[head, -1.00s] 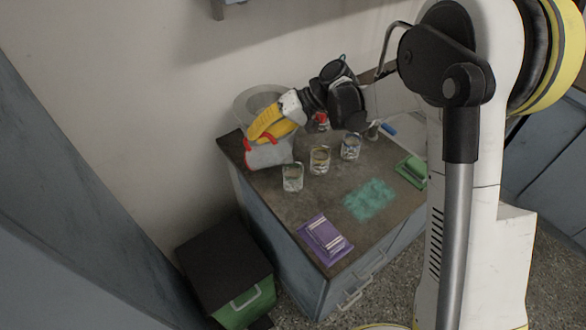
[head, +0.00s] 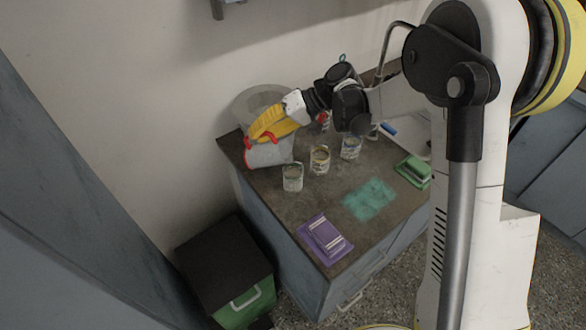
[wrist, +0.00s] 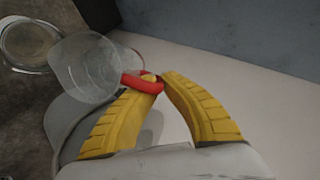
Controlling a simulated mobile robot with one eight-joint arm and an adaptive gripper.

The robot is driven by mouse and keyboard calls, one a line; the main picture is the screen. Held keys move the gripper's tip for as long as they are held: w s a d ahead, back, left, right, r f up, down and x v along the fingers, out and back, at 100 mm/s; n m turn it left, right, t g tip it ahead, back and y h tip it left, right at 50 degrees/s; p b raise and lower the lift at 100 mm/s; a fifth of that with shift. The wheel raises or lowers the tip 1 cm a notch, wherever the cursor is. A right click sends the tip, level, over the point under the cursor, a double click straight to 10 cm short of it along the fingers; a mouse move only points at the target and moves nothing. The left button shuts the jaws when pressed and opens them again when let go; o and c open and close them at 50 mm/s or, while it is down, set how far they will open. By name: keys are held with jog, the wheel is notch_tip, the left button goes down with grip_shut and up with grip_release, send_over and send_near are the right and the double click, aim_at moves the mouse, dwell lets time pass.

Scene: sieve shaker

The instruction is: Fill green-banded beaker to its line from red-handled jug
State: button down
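The red-handled jug (head: 268,154) is a clear, pale vessel at the counter's back left corner. In the wrist view the jug (wrist: 84,68) hangs beside my fingertips, its red handle (wrist: 140,85) between them. My gripper (head: 256,136), with yellow fingers, is shut on that handle; it also shows in the wrist view (wrist: 158,83). Three small glass beakers stand in a slanting row to the right: a near one (head: 292,178), a middle one (head: 319,160) and a far one (head: 350,148). Their band colours and the jug's liquid level are too small or unclear to tell.
A large grey translucent container (head: 245,103) stands against the wall behind the jug. A purple item (head: 325,239), a teal patch (head: 369,199) and a green item (head: 414,170) lie on the counter (head: 285,212). A dark-lidded green bin (head: 243,308) stands on the floor.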

jog(key=shift+d+y+b, duration=0.25)
jog(key=shift+y+b, duration=0.05)
jog(key=shift+b, duration=0.05)
dwell(1.7)
jog(key=a+h+p, duration=0.1)
jog(key=f+h+p, duration=0.1)
jog(key=a+h, duration=0.1)
jog(key=shift+w+a+f+g+h+p, duration=0.25)
jog(key=shift+w+a+g+h+p, duration=0.05)
jog(key=shift+a+p, duration=0.1)
jog(key=shift+d+r, duration=0.1)
jog(key=shift+d, duration=0.1)
jog(key=shift+a+m+h+p, duration=0.3)
jog(key=shift+h+p, duration=0.1)
jog(key=shift+h, duration=0.2)
jog(key=w+a+f+m+g+h, duration=0.1)
jog(key=w+a+f+g+h, duration=0.1)
jog(key=a+f+h, duration=0.3)
jog(key=shift+a+f+h, duration=0.25)
jog(key=shift+a+h, duration=0.45)
jog(key=shift+h, duration=0.7)
